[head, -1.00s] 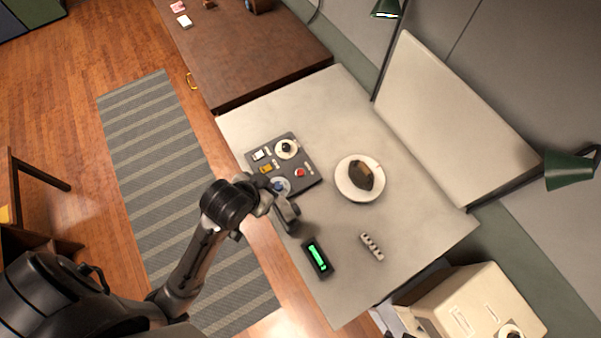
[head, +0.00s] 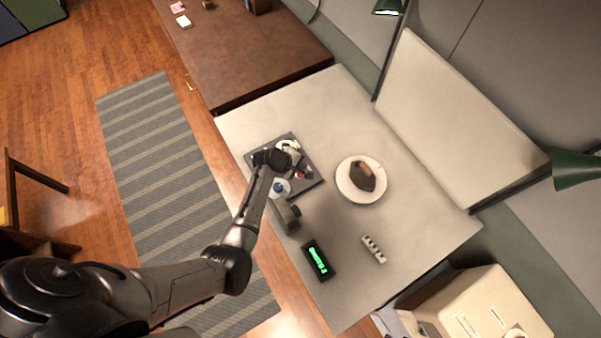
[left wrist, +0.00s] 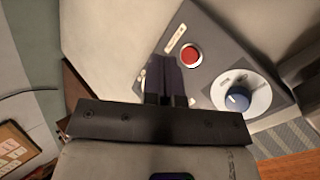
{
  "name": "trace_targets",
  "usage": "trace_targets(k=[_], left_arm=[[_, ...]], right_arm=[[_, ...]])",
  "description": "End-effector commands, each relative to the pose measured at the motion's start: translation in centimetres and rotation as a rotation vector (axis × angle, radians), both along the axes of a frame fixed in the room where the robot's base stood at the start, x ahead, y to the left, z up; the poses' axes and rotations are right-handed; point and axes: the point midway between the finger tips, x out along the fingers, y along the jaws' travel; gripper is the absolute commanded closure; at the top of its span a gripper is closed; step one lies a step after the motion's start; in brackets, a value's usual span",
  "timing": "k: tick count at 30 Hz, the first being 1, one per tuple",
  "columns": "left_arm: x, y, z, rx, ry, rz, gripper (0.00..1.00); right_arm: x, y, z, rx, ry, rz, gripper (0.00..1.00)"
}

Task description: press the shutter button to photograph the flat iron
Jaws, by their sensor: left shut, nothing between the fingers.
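The flat iron (head: 364,178), dark with a brown handle, sits on a white round plate (head: 347,194) in the middle of the table. The grey control panel (head: 310,190) lies near the table's left edge. In the left wrist view, the panel (left wrist: 213,32) shows a red button (left wrist: 191,56) beside a small label, and a blue knob (left wrist: 237,100) on a white dial. My left gripper (head: 298,163) is over the panel, shut and empty. In the wrist view its fingertips (left wrist: 170,64) appear just left of the red button; contact cannot be told. The hand hides part of the panel. My right gripper is not in view.
A dark device (head: 287,215) stands beside the panel, near a black box with a green display (head: 318,260). A small pale block strip (head: 373,249) lies to the right. A white backdrop board (head: 455,120) and green lamp (head: 577,170) stand behind. The table's far corner is clear.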

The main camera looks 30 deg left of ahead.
Motion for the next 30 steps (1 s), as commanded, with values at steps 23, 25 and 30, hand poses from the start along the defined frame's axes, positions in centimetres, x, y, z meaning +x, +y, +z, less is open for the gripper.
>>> trace_targets(k=[23,25,30], left_arm=[[1.7,0.9,0.7,-0.310,0.044,0.464,1.00],[1.7,0.9,0.7,-0.309,0.043,0.464,1.00],[1.7,0.9,0.7,-0.308,0.044,0.463,1.00]], right_arm=[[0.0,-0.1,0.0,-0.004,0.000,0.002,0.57],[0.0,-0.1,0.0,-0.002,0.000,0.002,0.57],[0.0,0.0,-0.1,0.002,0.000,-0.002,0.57]])
